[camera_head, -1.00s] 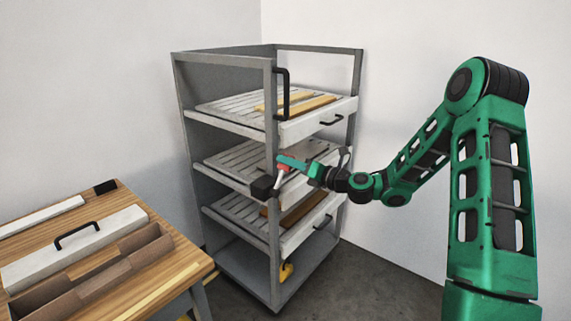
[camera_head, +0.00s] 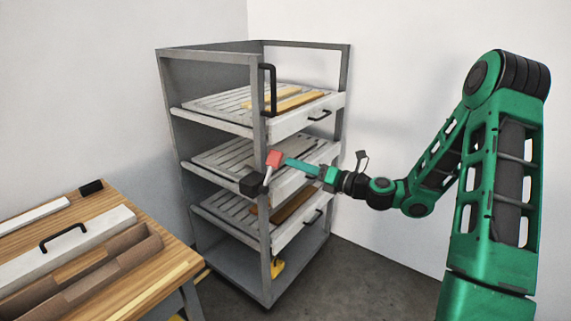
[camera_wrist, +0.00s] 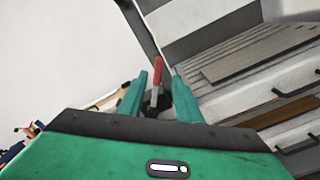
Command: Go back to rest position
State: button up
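My gripper (camera_head: 290,163) is at the middle shelf height, in front of the rack's near post. In the wrist view, its two teal fingers stand apart with a gap between the fingertips (camera_wrist: 160,78), and nothing is gripped. A lever with a red grip (camera_head: 273,158) and a grey rod rises from a black box (camera_head: 252,185) at the post. In the wrist view the red grip (camera_wrist: 158,66) shows beyond and between the fingers. My arm reaches in from the right, bent at the elbow.
The grey rack (camera_head: 262,230) holds white slatted trays (camera_head: 190,110) with wooden boards, and has a black handle (camera_head: 269,90) on its post. A wooden table (camera_head: 150,285) with a white drawer-like piece (camera_head: 100,228) stands at lower left. Open floor (camera_head: 370,275) lies right of the rack.

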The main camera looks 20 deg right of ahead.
jog(key=shift+v, duration=0.95)
jog(key=s+a+f+n+g+h, duration=0.1)
jog(key=s+f+n+g+h, duration=0.1)
jog(key=s+f+n+g, duration=0.35)
jog(key=s+f+n+g+h, duration=0.25)
jog(key=s+n, duration=0.45)
jog(key=n, duration=0.4)
jog(key=s+d+r+n+g+h, duration=0.2)
jog(key=s+d+n, duration=0.2)
jog(key=s, duration=0.5)
jog(key=s+d+r+n+g+h, duration=0.2)
jog(key=s+d+n, duration=0.2)
jog(key=s, duration=0.6)
jog(key=s+d+r+n+g+h, duration=0.2)
jog(key=s+d+n, duration=0.3)
jog(key=s, duration=0.5)
jog(key=shift+d+r+g, duration=0.25)
jog(key=shift+d+g, duration=0.05)
jog(key=shift+d, duration=0.25)
